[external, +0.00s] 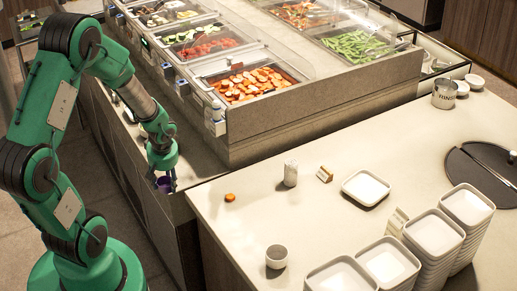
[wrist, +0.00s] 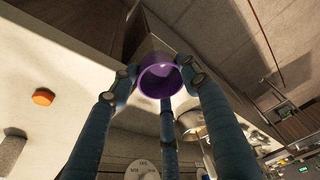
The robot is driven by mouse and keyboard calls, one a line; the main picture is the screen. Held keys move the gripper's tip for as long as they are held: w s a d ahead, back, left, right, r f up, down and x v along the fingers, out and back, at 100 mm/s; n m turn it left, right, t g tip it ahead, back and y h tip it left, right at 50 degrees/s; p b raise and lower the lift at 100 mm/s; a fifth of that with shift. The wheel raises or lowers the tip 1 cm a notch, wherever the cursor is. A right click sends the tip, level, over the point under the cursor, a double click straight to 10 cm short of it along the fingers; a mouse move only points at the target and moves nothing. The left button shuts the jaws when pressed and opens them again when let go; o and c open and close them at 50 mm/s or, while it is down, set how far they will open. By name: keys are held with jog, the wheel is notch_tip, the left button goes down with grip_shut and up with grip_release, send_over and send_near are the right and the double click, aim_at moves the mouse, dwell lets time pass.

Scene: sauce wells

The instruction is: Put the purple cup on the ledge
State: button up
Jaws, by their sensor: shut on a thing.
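The purple cup (external: 164,184) is in my gripper (external: 163,177), low at the near end of the ledge (external: 196,167) beside the food bar. In the wrist view the purple cup (wrist: 160,80) shows its open round mouth, with the fingers of my gripper (wrist: 163,83) closed around its side. The fingers hide much of the cup in the external view. I cannot tell whether its base touches the ledge.
The food bar's side wall (external: 290,128) rises behind the ledge.

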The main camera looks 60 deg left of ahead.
dwell(0.3)
jog(key=w+a, duration=0.3)
jog(key=w, duration=0.1)
jog(key=w+a+f, duration=0.1)
jog(key=w+a, duration=0.3)
jog(key=w+a+b, duration=0.1)
jog(key=w+a, duration=0.2)
jog(key=w, duration=0.1)
jog(key=shift+w+a+f, duration=0.1)
jog(key=shift+a+f, duration=0.15)
jog(key=shift+f+b, duration=0.4)
jog(key=shift+f, duration=1.4)
jog(key=o, duration=1.1)
jog(key=shift+f, duration=0.1)
jog(key=shift+o, duration=0.2)
jog(key=shift+r, duration=0.2)
